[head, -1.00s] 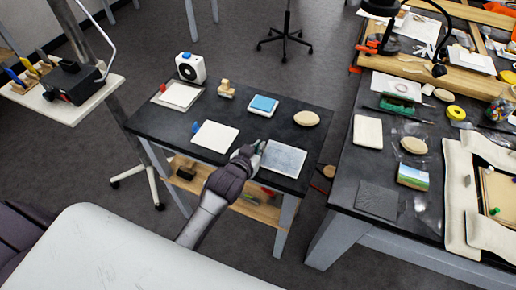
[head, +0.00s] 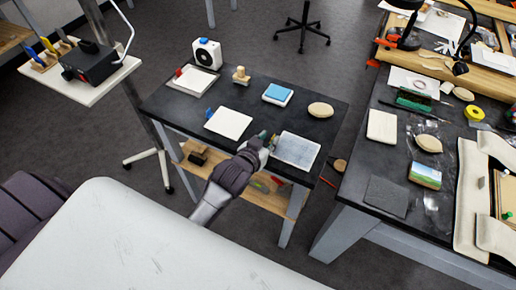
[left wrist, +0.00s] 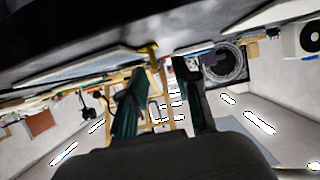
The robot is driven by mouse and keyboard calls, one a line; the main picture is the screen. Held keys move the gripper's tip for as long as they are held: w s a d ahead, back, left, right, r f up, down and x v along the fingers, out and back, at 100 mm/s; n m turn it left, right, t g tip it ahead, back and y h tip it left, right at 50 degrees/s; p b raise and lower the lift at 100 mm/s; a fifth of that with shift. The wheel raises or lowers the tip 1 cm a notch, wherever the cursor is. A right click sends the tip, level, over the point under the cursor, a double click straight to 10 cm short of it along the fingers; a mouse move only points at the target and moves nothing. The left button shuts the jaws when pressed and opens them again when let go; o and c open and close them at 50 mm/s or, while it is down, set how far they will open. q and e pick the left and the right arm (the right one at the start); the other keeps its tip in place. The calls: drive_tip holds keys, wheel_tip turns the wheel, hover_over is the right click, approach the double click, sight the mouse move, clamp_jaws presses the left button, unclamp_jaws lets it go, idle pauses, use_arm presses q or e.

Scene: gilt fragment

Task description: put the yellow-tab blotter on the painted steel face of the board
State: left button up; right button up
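A pale grey-blue flat pad (head: 297,151) lies on the near right part of the small dark table. My left gripper (head: 269,140) is at its left edge. In the left wrist view, a yellow tab (left wrist: 154,52) shows beyond the two dark green fingers (left wrist: 160,68), at the edge of a pale flat pad. It is probably the yellow-tab blotter, but the tab is not clear in the head view. The fingers are apart, with nothing visibly clamped between them. I cannot make out the board's painted steel face for certain. My right gripper is not in view.
The small table (head: 166,110) also holds a blue-tab pad (head: 229,122), a red-tab pad (head: 194,82), a blue block (head: 278,92), a wooden stamp (head: 241,76) and an oval tan piece (head: 320,110). A cluttered dark bench (head: 345,212) stands at right, across a gap.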

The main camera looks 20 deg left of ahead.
use_arm(q)
drive_tip(key=v, duration=1)
drive_tip(key=s+f+m+g, duration=0.1)
drive_tip(key=s+f+g, duration=0.35)
drive_tip(key=f, duration=1.25)
drive_tip(key=s+f+g, duration=0.2)
drive_tip(key=s+f, duration=0.5)
drive_tip(key=f, duration=1)
drive_tip(key=s+a+f+g, duration=0.1)
drive_tip(key=s+f, duration=0.3)
drive_tip(key=s, duration=0.4)
drive_tip(key=s+a+f+g, duration=0.1)
drive_tip(key=s+f+g, duration=0.2)
drive_tip(key=s+f, duration=0.2)
drive_tip(key=s+a+f+m+g, duration=0.1)
drive_tip(key=s+f, duration=0.4)
drive_tip(key=s, duration=0.5)
drive_tip(key=shift+s+a+f+g+b, duration=0.25)
drive_tip(key=shift+s+a+g+b, duration=0.1)
drive_tip(key=shift+g, duration=0.1)
drive_tip(key=shift+o, duration=0.2)
